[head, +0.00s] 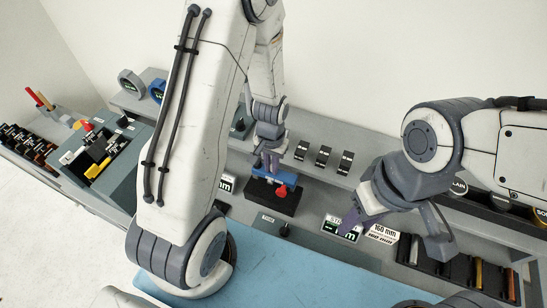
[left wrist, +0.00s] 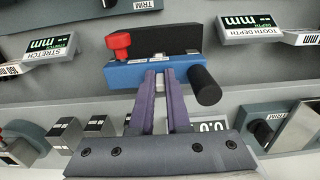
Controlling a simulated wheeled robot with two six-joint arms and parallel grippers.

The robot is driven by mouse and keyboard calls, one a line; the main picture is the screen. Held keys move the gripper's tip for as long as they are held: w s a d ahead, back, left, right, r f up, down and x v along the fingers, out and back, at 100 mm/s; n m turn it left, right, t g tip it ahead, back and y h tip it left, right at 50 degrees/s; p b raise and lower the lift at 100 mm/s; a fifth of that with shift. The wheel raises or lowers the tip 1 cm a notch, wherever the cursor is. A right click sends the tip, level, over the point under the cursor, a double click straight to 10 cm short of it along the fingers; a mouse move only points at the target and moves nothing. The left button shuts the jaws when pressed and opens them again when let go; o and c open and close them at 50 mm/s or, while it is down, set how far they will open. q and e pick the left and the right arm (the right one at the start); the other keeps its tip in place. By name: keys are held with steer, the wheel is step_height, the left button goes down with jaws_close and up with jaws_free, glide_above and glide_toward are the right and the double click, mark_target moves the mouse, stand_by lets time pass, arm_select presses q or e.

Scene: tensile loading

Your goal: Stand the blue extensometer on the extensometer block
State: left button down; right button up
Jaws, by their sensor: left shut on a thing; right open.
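The blue extensometer (head: 284,179) has a red knob on one side. In the left wrist view, the extensometer (left wrist: 145,73) shows its blue body, red knob and a black cylinder. My left gripper (head: 271,168) is shut on its blue body. The black extensometer block (head: 263,202) lies directly beneath or just in front of it, and also shows behind it in the left wrist view (left wrist: 168,38). I cannot tell whether the extensometer touches the block. My right gripper (head: 393,240) is open and empty, to the right of the block.
Signs marked in mm (head: 340,226) stand right of the block. Several small black-topped blocks (head: 323,156) sit behind on the grey bench. A blue mat (head: 290,270) lies in front.

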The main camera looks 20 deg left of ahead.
mark_target(271, 172)
arm_select(q)
steer(key=shift+a, duration=0.15)
steer(key=shift+f+b, duration=1.5)
steer(key=shift+f, duration=0.35)
steer(key=shift+s+f+b, duration=0.1)
steer(key=shift+f+b, duration=0.45)
steer(key=shift+f, duration=0.25)
steer(key=c, duration=0.8)
jaws_free()
